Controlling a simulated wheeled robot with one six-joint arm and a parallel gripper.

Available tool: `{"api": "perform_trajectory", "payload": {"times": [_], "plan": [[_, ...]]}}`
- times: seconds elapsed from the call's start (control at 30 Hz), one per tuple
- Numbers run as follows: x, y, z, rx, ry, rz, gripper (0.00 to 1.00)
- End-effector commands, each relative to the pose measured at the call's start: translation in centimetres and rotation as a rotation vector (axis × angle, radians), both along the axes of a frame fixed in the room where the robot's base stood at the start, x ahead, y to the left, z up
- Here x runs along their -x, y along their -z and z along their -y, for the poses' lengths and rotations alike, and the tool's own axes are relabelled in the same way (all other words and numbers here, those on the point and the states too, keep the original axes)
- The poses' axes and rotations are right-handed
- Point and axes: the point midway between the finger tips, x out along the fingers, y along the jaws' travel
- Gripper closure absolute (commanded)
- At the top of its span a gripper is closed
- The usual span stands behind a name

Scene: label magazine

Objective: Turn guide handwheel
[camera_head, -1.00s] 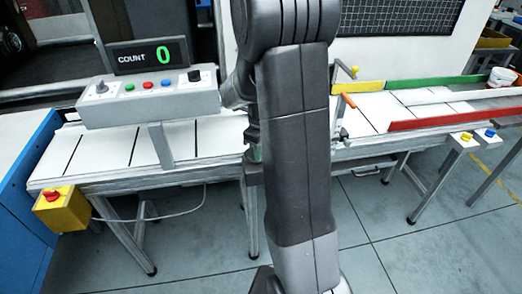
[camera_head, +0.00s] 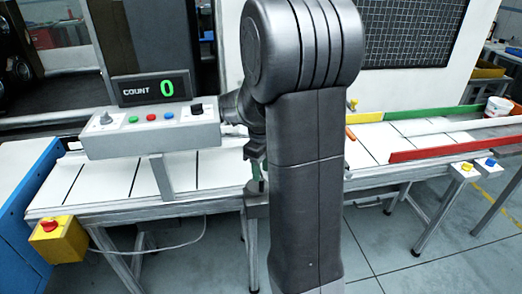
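No guide handwheel can be clearly made out; the middle of the conveyor is hidden behind my arm. My gripper (camera_head: 256,165) shows only in part, left of my large dark arm link, pointing down over the front edge of the conveyor (camera_head: 110,178). A small green part (camera_head: 258,187) shows just below it, on a grey bracket (camera_head: 256,207). I cannot tell whether the gripper touches it or whether its fingers are open. A yellow knob (camera_head: 353,103) and an orange handle (camera_head: 350,133) stand right of my arm, by the guide rails.
A control box (camera_head: 150,138) with knobs and buttons stands on a post at left, under a display (camera_head: 150,88) reading COUNT 0. A yellow stop-button box (camera_head: 57,241) hangs at the front left. Red (camera_head: 440,148) and green (camera_head: 425,112) rails line the right belt. Floor in front is clear.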

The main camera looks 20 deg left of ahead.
Motion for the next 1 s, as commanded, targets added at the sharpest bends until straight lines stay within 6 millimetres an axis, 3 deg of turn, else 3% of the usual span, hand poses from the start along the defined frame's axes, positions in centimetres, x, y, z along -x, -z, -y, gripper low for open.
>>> {"api": "perform_trajectory", "payload": {"times": [0.2, 0.4, 1.0], "plan": [[0.0, -4.9, -0.1, -0.003, 0.000, 0.003, 0.62], [0.0, -7.2, -0.1, -0.001, -0.001, 0.001, 0.62], [0.0, -7.7, 0.0, 0.001, -0.001, -0.001, 0.62]]}}
